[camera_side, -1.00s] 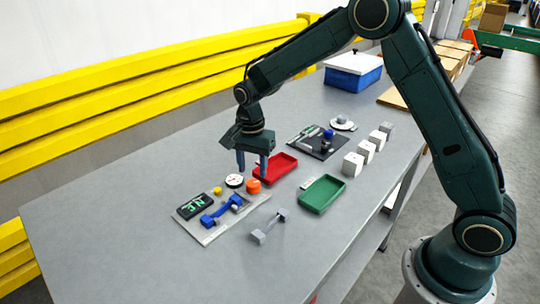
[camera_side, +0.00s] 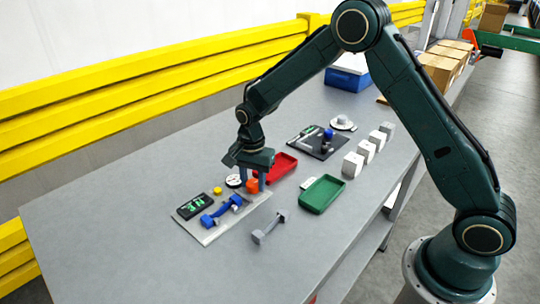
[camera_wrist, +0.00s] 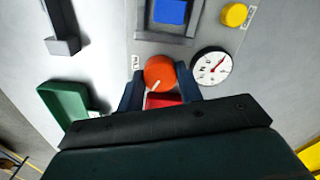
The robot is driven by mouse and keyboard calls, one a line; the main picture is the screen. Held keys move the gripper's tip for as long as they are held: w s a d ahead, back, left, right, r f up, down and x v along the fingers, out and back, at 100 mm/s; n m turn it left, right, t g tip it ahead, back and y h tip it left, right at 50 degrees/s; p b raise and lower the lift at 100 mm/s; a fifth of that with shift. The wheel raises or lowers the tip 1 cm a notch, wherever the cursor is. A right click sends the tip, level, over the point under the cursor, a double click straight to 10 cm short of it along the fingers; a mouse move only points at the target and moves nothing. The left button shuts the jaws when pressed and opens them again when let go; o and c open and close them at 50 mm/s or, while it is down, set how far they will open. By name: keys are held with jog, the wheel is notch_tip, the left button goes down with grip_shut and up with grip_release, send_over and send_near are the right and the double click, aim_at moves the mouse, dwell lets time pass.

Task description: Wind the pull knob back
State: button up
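An orange round knob (camera_side: 253,186) with a white pointer mark stands at the right end of the grey panel (camera_side: 213,229). I take it to be the pull knob. It also shows in the wrist view (camera_wrist: 159,73). My gripper (camera_side: 252,179) points down at the knob, with one dark blue finger on each side of it. In the wrist view the gripper (camera_wrist: 161,76) appears open, its tips close to the knob's sides. I cannot tell whether they touch it. A white dial (camera_wrist: 212,66) with a red needle sits beside the right finger.
The panel also carries a yellow button (camera_side: 217,190), a blue handle (camera_side: 222,211) and a black display (camera_side: 195,205) with green marks. A red tray (camera_side: 285,164) lies just behind the gripper. A green tray (camera_side: 322,195) and a loose grey bracket (camera_side: 268,230) lie to the right.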

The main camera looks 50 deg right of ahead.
jog(key=shift+n, duration=0.4)
jog(key=n, duration=1.7)
jog(key=shift+r+n, duration=0.1)
jog(key=shift+n, duration=0.3)
jog(key=n, duration=0.4)
jog(key=shift+n, duration=0.3)
jog(key=o, duration=0.7)
jog(key=shift+r, duration=0.1)
